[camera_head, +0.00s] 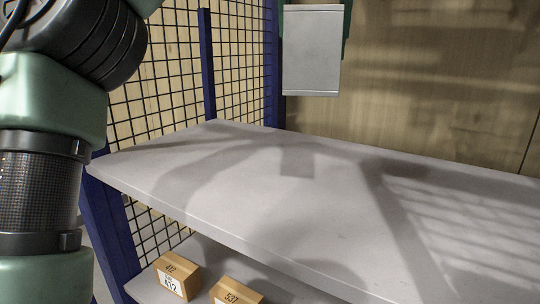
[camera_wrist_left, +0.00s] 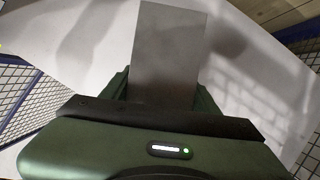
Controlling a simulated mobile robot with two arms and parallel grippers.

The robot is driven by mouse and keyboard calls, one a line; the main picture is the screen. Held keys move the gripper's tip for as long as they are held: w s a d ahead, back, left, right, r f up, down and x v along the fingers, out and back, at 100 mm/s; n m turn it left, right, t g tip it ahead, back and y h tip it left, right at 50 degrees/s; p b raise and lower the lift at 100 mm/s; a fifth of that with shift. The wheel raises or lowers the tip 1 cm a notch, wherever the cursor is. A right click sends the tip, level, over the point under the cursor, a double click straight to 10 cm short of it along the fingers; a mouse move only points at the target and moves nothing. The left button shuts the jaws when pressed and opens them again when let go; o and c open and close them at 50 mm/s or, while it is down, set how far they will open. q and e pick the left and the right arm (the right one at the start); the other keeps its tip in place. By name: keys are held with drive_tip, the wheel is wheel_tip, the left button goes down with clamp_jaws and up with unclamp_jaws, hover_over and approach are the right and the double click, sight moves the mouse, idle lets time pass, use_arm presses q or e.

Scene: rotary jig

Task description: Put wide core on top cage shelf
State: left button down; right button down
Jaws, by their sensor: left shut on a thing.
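The wide core (camera_head: 312,52) is a grey rectangular block hanging at the top of the head view. My left gripper (camera_head: 316,8) is shut on it, with green fingers at its sides. The core stands over the far part of the top cage shelf (camera_head: 240,185) and apart from its surface. In the left wrist view, the core (camera_wrist_left: 168,45) sticks out from between the green fingers of my left gripper (camera_wrist_left: 165,85), with the pale shelf (camera_wrist_left: 85,45) behind it. The core's upper end is hidden at the gripper. My right gripper is not in view.
The top shelf is bare, with shadows across it. Blue posts (camera_head: 208,65) and black wire mesh (camera_head: 170,60) border its left side; a wooden panel (camera_head: 430,80) stands behind. Two labelled boxes, one (camera_head: 178,274) and another (camera_head: 235,292), sit on the lower shelf (camera_head: 205,255).

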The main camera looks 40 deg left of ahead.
use_arm(q)
drive_tip(key=shift+s+r, duration=0.15)
drive_tip(key=shift+r, duration=0.15)
drive_tip(key=shift+s+d+r, duration=0.1)
drive_tip(key=shift+s+d, duration=0.05)
drive_tip(key=shift+f, duration=10.05)
drive_tip(key=c, duration=0.5)
unclamp_jaws()
drive_tip(key=shift+o, duration=0.5)
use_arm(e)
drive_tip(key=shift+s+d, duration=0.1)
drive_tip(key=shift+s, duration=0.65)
